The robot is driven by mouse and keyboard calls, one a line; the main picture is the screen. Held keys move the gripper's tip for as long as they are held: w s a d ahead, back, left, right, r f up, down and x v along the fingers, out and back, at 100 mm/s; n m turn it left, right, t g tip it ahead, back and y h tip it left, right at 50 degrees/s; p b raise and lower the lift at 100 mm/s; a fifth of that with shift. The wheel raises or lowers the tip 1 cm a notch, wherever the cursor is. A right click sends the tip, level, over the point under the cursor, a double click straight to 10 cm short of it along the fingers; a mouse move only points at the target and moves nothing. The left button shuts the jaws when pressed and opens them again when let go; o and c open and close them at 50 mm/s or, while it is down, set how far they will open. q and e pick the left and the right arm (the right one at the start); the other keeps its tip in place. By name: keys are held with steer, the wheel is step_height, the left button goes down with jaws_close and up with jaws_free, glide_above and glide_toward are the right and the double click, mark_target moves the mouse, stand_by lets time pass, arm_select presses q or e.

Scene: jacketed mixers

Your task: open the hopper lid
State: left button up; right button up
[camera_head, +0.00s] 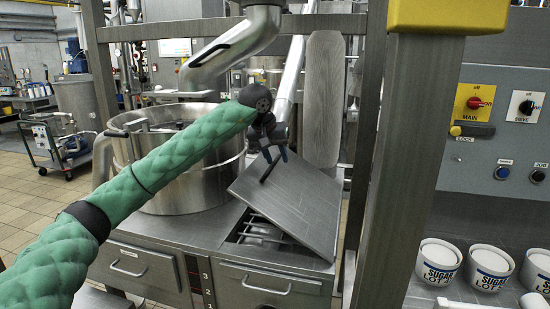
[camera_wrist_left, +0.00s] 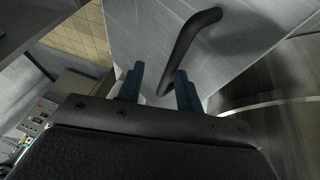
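The hopper lid (camera_head: 300,210) is a flat grey metal plate, tilted, with its left side raised off the hopper (camera_head: 236,238). Part of the opening and a bar grate (camera_head: 262,233) show under it. The lid's dark bar handle (camera_head: 271,166) stands on its upper face; it also shows as a curved bar in the left wrist view (camera_wrist_left: 188,42). My left gripper (camera_head: 274,154) is at the handle. In the left wrist view its two blue fingers (camera_wrist_left: 158,88) are apart, with the handle's near end just beyond the gap; contact is unclear. My right gripper is out of view.
A large round steel bowl (camera_head: 185,160) stands left of the hopper. A steel post (camera_head: 395,170) rises at right. Beyond it are a control panel (camera_head: 500,130) and several white sugar tubs (camera_head: 488,268). Drawers (camera_head: 270,285) are below the hopper.

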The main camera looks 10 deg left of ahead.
arm_select(q)
steer(key=s+d+r+p, duration=0.1)
steer(key=s+d+r, duration=0.1)
steer(key=r, duration=0.4)
steer(key=shift+s+d+r+p, duration=0.15)
steer(key=shift+s+r+p, duration=0.2)
steer(key=shift+s, duration=0.2)
stand_by(0.3)
stand_by(0.5)
